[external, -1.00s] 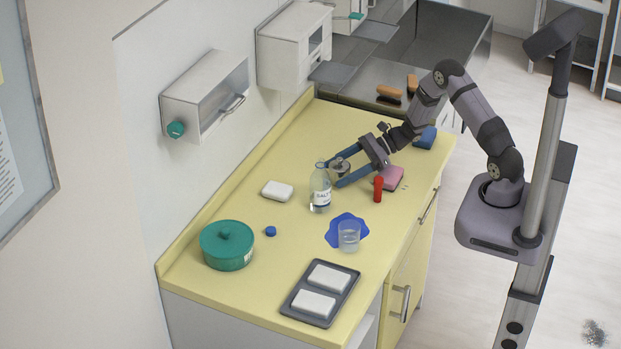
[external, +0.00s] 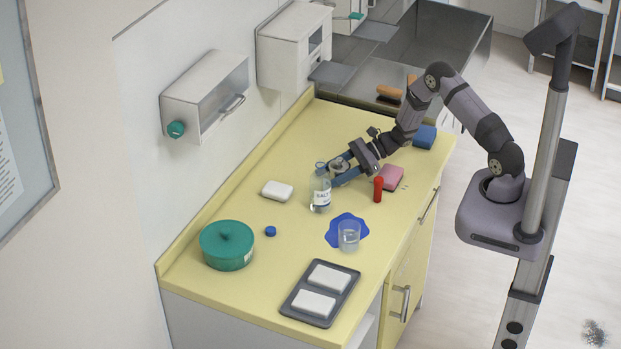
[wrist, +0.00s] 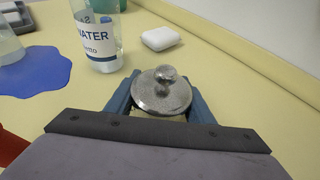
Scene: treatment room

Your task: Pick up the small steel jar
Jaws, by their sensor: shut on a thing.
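The small steel jar (wrist: 160,95) sits between the blue fingers of my gripper (wrist: 160,112) in the wrist view. Its round lid and ball knob show from above; its lower body is hidden. My gripper is shut on it. In the external view the jar (external: 337,166) shows as a small grey shape between the fingers of my gripper (external: 335,175), just behind the clear bottle. I cannot tell whether it still touches the counter.
A labelled clear bottle (external: 320,192) stands close in front of my gripper. A red bottle (external: 378,189) and pink sponge (external: 392,176) lie right. A glass (external: 349,237) stands on a blue mat (external: 334,232). A white block (external: 278,190) and green pot (external: 227,246) are left.

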